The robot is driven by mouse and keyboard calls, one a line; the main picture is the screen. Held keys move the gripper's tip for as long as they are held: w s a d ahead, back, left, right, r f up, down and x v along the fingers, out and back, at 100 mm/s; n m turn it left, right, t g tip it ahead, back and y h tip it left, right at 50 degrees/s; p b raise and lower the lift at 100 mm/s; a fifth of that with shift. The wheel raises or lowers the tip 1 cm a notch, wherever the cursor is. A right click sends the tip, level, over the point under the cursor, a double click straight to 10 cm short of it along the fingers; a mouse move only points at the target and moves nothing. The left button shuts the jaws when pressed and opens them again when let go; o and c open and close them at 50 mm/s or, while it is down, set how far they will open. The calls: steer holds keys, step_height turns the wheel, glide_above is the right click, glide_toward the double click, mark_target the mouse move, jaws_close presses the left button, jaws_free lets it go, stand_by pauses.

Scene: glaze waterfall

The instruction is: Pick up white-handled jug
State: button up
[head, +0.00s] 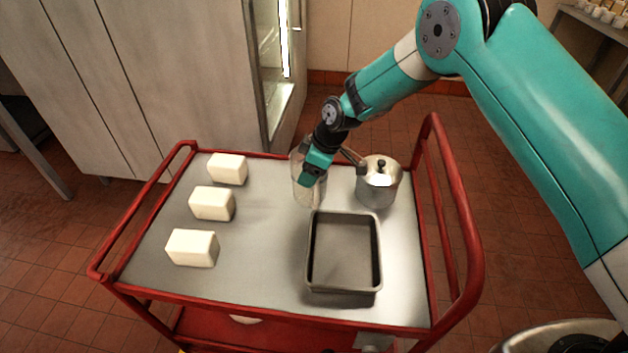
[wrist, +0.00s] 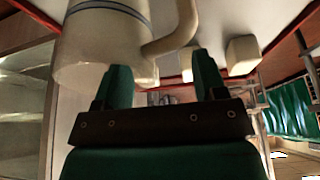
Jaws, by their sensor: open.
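The white-handled jug (head: 308,190) stands on the cart's top, mostly behind my gripper in the head view, where it looks pale and see-through. In the wrist view the jug (wrist: 98,45) is large and close, cream with a grey-blue band. Its pale curved handle (wrist: 182,32) shows on its right side. My gripper (head: 312,178) is at the jug, pointing down. In the wrist view my gripper (wrist: 161,70) is open, and the lower bend of the handle appears between and just beyond the fingertips. I cannot tell whether a finger touches the jug.
A lidded metal pot (head: 379,184) stands close right of the jug. A grey rectangular pan (head: 343,286) lies in front. Three white blocks (head: 227,169) (head: 212,203) (head: 192,247) stand on the left. Red rails (head: 458,210) edge the cart. Bare top (head: 262,240) lies between blocks and pan.

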steer(key=shift+x, duration=0.95)
steer(key=shift+c, duration=0.2)
jaws_close()
